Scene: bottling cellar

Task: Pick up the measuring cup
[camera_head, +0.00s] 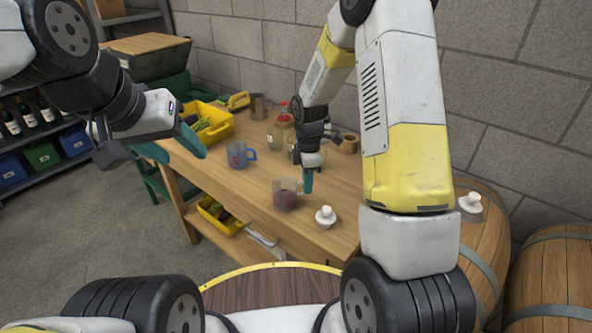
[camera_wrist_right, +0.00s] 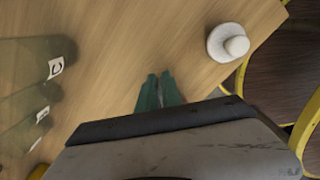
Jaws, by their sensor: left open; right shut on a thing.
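A clear measuring cup (camera_head: 285,195) with dark red contents is at the front of the wooden table in the head view. My right gripper (camera_head: 307,183) is at its right side, its teal fingers shut on it, apparently at the handle. Whether the cup still touches the table is hard to tell. In the right wrist view the fingers (camera_wrist_right: 159,90) are close together, and the cup does not show. A second cup (camera_head: 238,155), with a blue handle, stands further back left. My left gripper (camera_head: 150,150) is open and empty, left of the table.
A white knobbed lid (camera_head: 326,217) lies right of the cup; it also shows in the wrist view (camera_wrist_right: 230,42). Glass vessels (camera_head: 276,135) stand behind my right gripper. A yellow bin (camera_head: 213,130) is at the back left. Barrels (camera_head: 560,270) stand at the right.

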